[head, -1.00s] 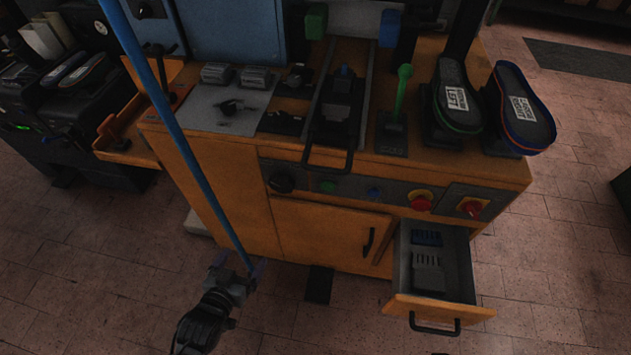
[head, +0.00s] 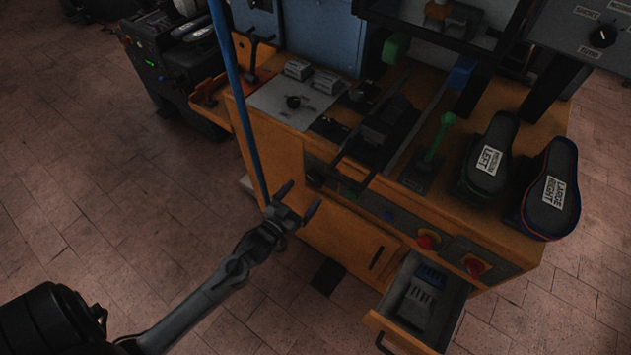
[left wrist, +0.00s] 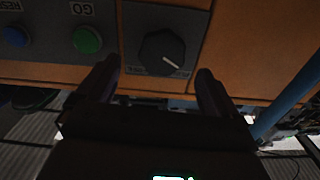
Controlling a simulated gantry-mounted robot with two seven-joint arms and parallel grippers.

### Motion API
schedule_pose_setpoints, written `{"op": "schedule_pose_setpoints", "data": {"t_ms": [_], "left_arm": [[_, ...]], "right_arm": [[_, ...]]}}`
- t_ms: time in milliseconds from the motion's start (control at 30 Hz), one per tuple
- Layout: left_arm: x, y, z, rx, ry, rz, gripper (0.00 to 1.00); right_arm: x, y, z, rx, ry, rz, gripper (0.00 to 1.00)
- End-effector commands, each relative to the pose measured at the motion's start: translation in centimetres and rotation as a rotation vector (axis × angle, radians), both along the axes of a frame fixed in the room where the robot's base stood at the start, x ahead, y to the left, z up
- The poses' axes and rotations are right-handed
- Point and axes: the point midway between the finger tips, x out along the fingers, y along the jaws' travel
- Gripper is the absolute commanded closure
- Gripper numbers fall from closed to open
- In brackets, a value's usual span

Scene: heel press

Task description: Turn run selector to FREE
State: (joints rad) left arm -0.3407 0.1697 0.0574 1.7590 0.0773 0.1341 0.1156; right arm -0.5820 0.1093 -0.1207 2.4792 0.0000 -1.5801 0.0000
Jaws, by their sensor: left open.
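The run selector appears to be the black round knob (left wrist: 162,52) on the front panel, though its lettering is too small to read. In the left wrist view its white pointer mark points to the lower right. In the head view the knob (head: 314,175) is a dark shape at the panel's left end. My left gripper (head: 298,203) is open and empty, just in front of that panel end. In the left wrist view its two fingers (left wrist: 155,84) point toward the knob, one to each side, with no visible contact. My right gripper is not in view.
A green GO button (left wrist: 87,40) and a blue RESET button (left wrist: 16,36) sit beside the knob. Red buttons (head: 428,240) are farther right. An open drawer (head: 458,312) juts out at right. A blue pole (head: 238,100) passes close to my left gripper.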

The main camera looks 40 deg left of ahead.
Motion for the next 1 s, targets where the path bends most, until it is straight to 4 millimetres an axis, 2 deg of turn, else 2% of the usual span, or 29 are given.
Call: {"op": "schedule_pose_setpoints", "data": {"t_ms": [33,200,400,600,867,1000], "left_arm": [[1.0,0.1,-0.1,0.001,-0.003,0.001,0.06],[3.7,0.3,-0.1,0.001,-0.002,0.000,0.06],[5.8,0.5,-0.1,0.001,0.000,0.000,0.06],[6.7,0.5,0.0,0.001,0.001,0.000,0.06],[6.7,0.6,0.0,0.001,0.001,0.000,0.06],[6.7,0.6,0.0,0.001,0.001,0.000,0.26]], "right_arm": [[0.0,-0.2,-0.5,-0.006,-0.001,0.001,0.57],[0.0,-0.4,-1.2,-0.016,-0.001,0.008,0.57],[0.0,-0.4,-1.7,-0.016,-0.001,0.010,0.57],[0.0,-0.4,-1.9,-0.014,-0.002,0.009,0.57],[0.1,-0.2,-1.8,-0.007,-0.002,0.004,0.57],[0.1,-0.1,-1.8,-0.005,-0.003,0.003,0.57]]}}
